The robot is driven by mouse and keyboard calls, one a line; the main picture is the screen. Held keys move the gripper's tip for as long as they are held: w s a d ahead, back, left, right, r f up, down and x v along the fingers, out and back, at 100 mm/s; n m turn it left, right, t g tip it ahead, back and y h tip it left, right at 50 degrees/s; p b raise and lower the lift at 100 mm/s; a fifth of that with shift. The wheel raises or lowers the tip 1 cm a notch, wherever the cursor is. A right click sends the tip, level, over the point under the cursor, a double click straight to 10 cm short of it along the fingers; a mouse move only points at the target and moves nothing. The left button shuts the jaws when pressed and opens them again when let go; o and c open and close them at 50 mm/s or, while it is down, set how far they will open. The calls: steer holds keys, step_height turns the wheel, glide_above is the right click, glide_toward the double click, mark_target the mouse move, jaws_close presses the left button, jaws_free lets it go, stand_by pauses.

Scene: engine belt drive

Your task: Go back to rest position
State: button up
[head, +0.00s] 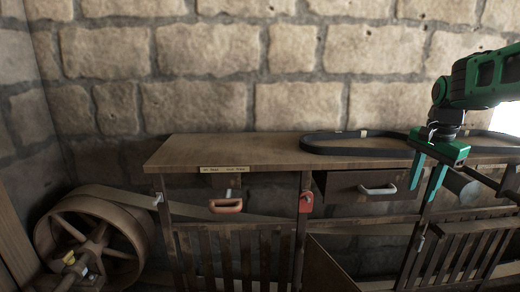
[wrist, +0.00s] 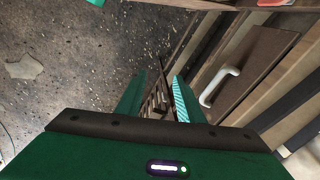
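My gripper (head: 428,181) is at the right in the head view, in front of the workbench, with its green fingers pointing down. The two fingers stand apart and nothing shows between them. In the wrist view the gripper (wrist: 158,98) also shows its fingers apart, with the floor and a slatted wooden part beyond them. The black belt (head: 345,150) lies on the bench top (head: 235,150), partly hidden behind my gripper.
A drawer with a white handle (head: 378,189) is just left of my gripper; the handle also shows in the wrist view (wrist: 217,87). A red handle (head: 226,206) and a red lock-like part (head: 306,202) are on the bench front. A large spoked wheel (head: 92,243) stands at the left.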

steer(key=s+a+f+n, duration=0.1)
steer(key=s+f+n, duration=0.2)
steer(key=s, duration=1.2)
steer(key=s+a+f+n+g, duration=0.1)
steer(key=s+f+n, duration=0.3)
steer(key=s, duration=1.1)
step_height(320, 180, down, 4)
steer(key=shift+s+a+r+y, duration=0.25)
steer(key=shift+s+a+y, duration=0.05)
steer(key=shift+a, duration=0.35)
steer(key=shift+w+f+g, duration=0.25)
steer(key=shift+w+g, duration=0.05)
steer(key=shift+w, duration=0.35)
